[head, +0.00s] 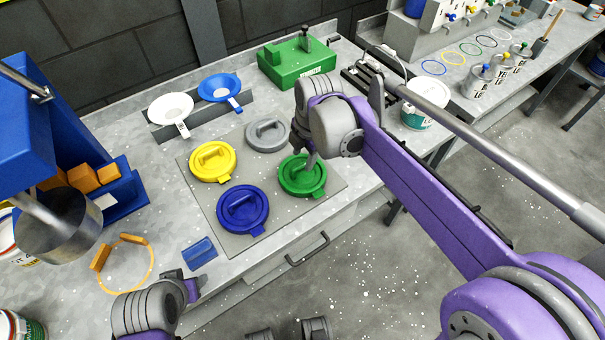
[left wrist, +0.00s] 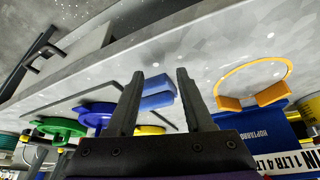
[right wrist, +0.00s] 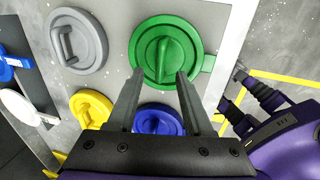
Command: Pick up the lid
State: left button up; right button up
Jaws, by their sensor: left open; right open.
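Four-colour lids lie flat on a grey mat (head: 270,208): a yellow lid (head: 227,168), a grey lid (head: 279,134), a green lid (head: 313,185) and a blue lid (head: 256,217). Each has a raised handle. My right gripper (head: 308,158) is open above the green lid. In the right wrist view the green lid (right wrist: 148,38) shows beyond the spread fingers (right wrist: 160,78), its handle between them; contact cannot be told. My left gripper (head: 187,277) is open near the bench's front edge. In the left wrist view its fingers (left wrist: 161,76) are empty.
A small blue block (head: 198,253) lies near my left gripper. An orange ring with grips (head: 151,270) lies left of it. A blue press (head: 120,190) stands at left; funnels (head: 171,108) and a green box (head: 298,66) are behind the mat.

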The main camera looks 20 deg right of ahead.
aim_at(302, 165)
jog(key=f, duration=0.3)
jog(key=shift+w+f, duration=0.35)
jog(key=shift+f, duration=0.05)
grip_shut()
dwell(1.1)
